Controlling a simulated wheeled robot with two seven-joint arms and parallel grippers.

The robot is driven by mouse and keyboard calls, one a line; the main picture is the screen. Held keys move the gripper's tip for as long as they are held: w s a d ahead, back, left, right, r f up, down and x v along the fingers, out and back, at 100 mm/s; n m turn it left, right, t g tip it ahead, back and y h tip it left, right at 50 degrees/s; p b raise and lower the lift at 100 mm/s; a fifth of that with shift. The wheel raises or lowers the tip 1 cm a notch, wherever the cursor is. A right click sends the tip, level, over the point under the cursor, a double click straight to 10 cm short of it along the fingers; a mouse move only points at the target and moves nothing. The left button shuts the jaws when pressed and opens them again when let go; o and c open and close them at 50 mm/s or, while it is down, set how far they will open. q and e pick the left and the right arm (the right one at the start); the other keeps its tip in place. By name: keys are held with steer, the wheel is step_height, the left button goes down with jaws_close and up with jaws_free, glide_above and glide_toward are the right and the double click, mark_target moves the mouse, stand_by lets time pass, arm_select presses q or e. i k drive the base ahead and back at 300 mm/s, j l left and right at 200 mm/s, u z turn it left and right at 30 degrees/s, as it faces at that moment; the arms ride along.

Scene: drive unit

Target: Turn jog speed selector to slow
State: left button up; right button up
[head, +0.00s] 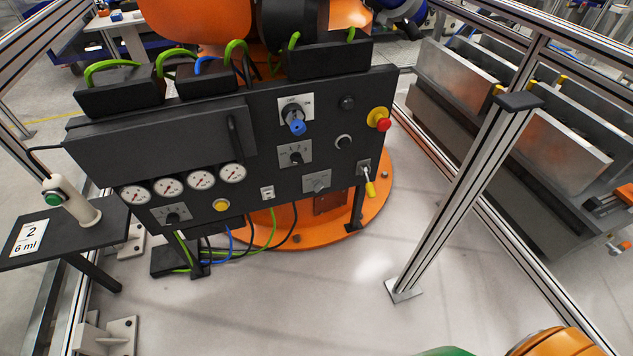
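A dark control panel (255,135) stands in front of the orange robot base in the head view. Neither of my grippers is in view.
The panel also has a red emergency button (384,124), a yellow-handled lever (370,188), a yellow button (221,205) and several gauges (201,179). An aluminium post (455,195) stands to the right. A small side table (95,240) is at left. The floor in front is clear.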

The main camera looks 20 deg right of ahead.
mark_target(318, 185)
steer(key=i+l+z, duration=0.15)
steer(key=i+l, duration=0.3)
steer(key=l, duration=0.15)
steer(key=i+l+z, duration=0.2)
steer(key=i+l, duration=0.25)
steer(key=l, duration=0.5)
steer(key=i+l+z, duration=0.1)
steer(key=l, duration=0.3)
